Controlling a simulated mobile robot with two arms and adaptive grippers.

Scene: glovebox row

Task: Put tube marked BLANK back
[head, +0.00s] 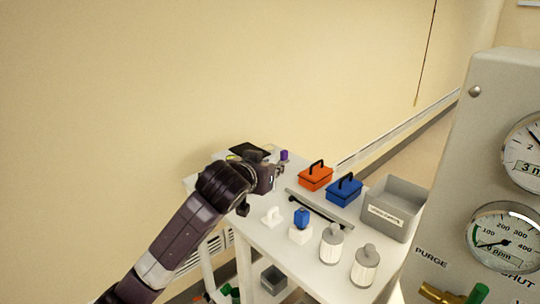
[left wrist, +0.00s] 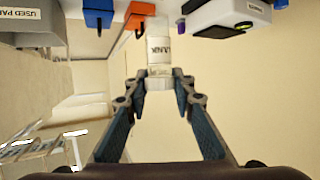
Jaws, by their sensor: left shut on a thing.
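My left gripper (head: 272,178) is over the far part of the white table in the head view. In the left wrist view its fingers (left wrist: 160,84) are shut on a clear and white tube (left wrist: 159,50) with a label that reads BLANK, upside down in that picture. In the head view the tube is mostly hidden by the gripper. A small purple thing (head: 284,155) stands just beyond the gripper; it also shows in the left wrist view (left wrist: 181,26). My right gripper is not in view.
The white table (head: 262,240) holds an orange box (head: 315,179), a blue box (head: 342,192), a grey labelled bin (head: 400,196), two pale canisters (head: 332,246) and a blue-topped white block (head: 301,222). A dark-topped device (head: 245,149) is behind the gripper. A gauge panel (head: 480,150) stands right.

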